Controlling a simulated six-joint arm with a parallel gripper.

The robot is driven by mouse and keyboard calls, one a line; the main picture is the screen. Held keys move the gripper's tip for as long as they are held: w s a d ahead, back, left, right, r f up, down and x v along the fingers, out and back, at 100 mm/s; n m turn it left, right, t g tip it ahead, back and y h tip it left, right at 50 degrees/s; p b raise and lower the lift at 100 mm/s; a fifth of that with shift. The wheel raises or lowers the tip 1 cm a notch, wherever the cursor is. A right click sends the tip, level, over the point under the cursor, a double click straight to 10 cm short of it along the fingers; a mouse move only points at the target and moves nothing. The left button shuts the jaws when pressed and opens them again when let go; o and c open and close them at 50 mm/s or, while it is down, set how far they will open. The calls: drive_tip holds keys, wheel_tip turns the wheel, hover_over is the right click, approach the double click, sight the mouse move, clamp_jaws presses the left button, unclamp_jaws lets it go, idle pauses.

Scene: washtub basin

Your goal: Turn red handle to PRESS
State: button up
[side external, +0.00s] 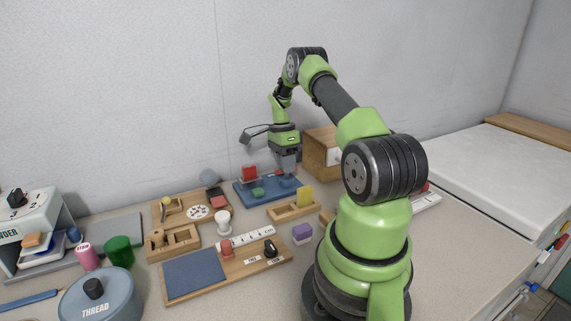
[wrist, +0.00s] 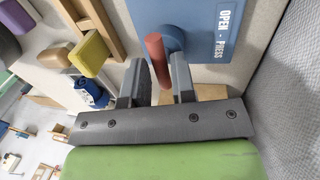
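The red handle (wrist: 155,53) is a short rod reaching out from a round blue hub (wrist: 172,38) in the wrist view. The hub is at the edge of a blue panel (wrist: 213,30) with white letters reading "OPEN - PRESS". My gripper (wrist: 159,66) is open, with one finger on each side of the handle's free end and visible gaps beside it. In the side view my gripper (side external: 286,168) points down over the right part of a blue base (side external: 285,184).
A red block (side external: 249,173) and a green block (side external: 257,192) are on the blue base, left of my gripper. A yellow block (side external: 305,195) in a wooden tray stands in front. A wooden box (side external: 320,150) is close on the right, and the wall is behind.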

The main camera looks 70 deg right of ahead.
drive_tip(key=shift+o, duration=1.1)
wheel_tip(320, 180, up, 10)
drive_tip(key=w+d, duration=0.1)
drive_tip(key=shift+w+d+f, duration=0.15)
drive_tip(key=shift+d, duration=0.1)
